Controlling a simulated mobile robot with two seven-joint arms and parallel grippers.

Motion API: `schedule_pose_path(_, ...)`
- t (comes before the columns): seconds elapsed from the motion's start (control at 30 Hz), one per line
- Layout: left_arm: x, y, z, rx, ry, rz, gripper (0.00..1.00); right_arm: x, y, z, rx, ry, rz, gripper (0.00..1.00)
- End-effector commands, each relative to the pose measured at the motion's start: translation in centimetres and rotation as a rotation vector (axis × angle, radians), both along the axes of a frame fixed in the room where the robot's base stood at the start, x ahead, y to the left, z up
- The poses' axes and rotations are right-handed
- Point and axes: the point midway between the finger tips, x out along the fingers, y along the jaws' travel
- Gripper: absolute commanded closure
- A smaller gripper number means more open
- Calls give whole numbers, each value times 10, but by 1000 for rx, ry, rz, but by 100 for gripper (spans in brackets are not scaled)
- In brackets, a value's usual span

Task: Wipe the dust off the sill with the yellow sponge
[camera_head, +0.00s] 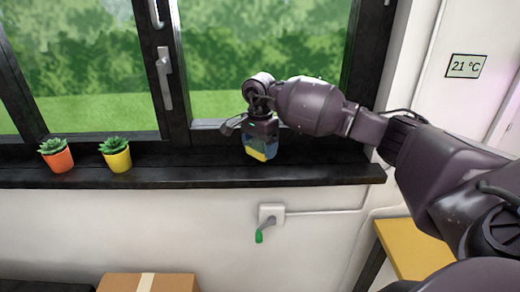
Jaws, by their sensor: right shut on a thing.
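The dark window sill (200,176) runs below the window across the left and middle of the head view. My right gripper (260,146) points down over the right part of the sill and is shut on the yellow sponge (258,156). Only the lower part of the sponge shows below the fingers, close to the sill; I cannot tell whether it touches. No dust can be made out on the dark sill at this size. My left gripper is not in view.
An orange pot (59,161) and a yellow pot (119,161) with succulents stand on the sill's left. A window handle (165,80) is behind.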

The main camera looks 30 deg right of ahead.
Motion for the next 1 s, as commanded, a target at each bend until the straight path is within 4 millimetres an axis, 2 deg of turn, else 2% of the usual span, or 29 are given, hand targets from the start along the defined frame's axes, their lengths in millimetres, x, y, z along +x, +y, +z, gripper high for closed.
schedule_pose_path(0.1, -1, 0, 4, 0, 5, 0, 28, 0, 1, 14, 0, -1, 0, 48)
schedule_pose_path(0.3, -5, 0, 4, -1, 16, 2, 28, -1, 2, 24, 0, 1, -5, 48)
schedule_pose_path(0.87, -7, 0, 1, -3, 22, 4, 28, -1, 3, 23, 0, 0, 3, 48)
schedule_pose_path(1.0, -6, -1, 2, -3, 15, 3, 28, -7, 20, 15, -8, -3, 114, 48)
